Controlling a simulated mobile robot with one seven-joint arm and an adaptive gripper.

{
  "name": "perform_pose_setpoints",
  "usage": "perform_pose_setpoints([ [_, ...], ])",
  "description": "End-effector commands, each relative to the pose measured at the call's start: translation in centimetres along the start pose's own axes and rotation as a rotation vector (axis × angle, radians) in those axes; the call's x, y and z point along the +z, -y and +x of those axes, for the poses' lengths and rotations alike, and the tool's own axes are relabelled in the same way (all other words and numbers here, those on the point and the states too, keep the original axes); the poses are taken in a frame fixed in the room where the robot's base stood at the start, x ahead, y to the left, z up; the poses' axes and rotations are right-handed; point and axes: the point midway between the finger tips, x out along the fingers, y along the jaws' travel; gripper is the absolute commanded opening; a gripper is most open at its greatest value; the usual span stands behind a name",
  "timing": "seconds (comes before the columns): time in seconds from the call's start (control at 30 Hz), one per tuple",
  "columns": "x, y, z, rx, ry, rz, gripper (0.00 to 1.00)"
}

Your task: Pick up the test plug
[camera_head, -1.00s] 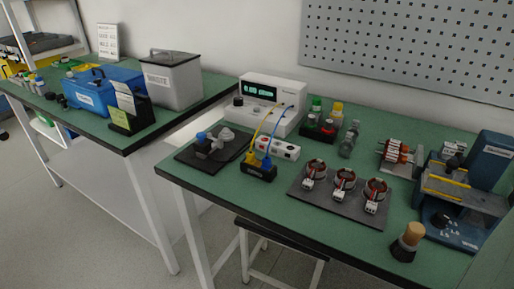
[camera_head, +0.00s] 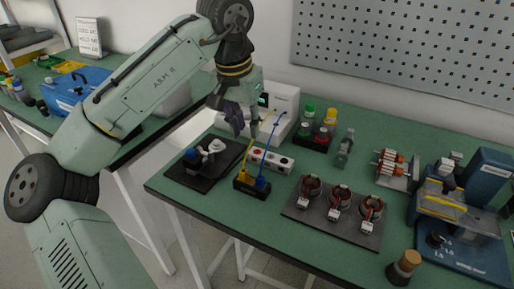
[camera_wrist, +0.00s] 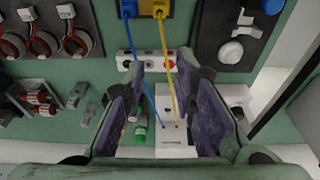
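The likely test plugs are a yellow plug (camera_head: 243,178) and a blue plug (camera_head: 262,183), standing in a dark holder block (camera_head: 250,190) on the green bench. A yellow and a blue cable run from them to the white tester (camera_head: 285,110). In the wrist view the yellow plug (camera_wrist: 160,12) and blue plug (camera_wrist: 128,9) are at the top edge, partly cut off. My gripper (camera_head: 243,128) hangs over the bench in front of the tester, above and behind the holder. In the wrist view my gripper (camera_wrist: 165,88) is open, with nothing held between its fingers.
A white socket strip (camera_head: 271,160) lies just behind the holder. A dark plate with knobs (camera_head: 190,172) is to the left. A dark mat (camera_head: 325,226) with several wound coils is to the right. The bench's front edge is close.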

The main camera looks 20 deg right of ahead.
Motion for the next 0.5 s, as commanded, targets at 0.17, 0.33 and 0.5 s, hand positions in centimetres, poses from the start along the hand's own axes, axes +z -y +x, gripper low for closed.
perform_pose_setpoints([
  [0.17,2.8,-0.1,0.6,-0.012,0.197,-0.013,0.25],
  [0.33,3.5,-0.2,3.2,-0.008,0.207,-0.010,0.25],
  [0.5,3.8,-0.1,5.3,-0.009,0.203,-0.011,0.25],
])
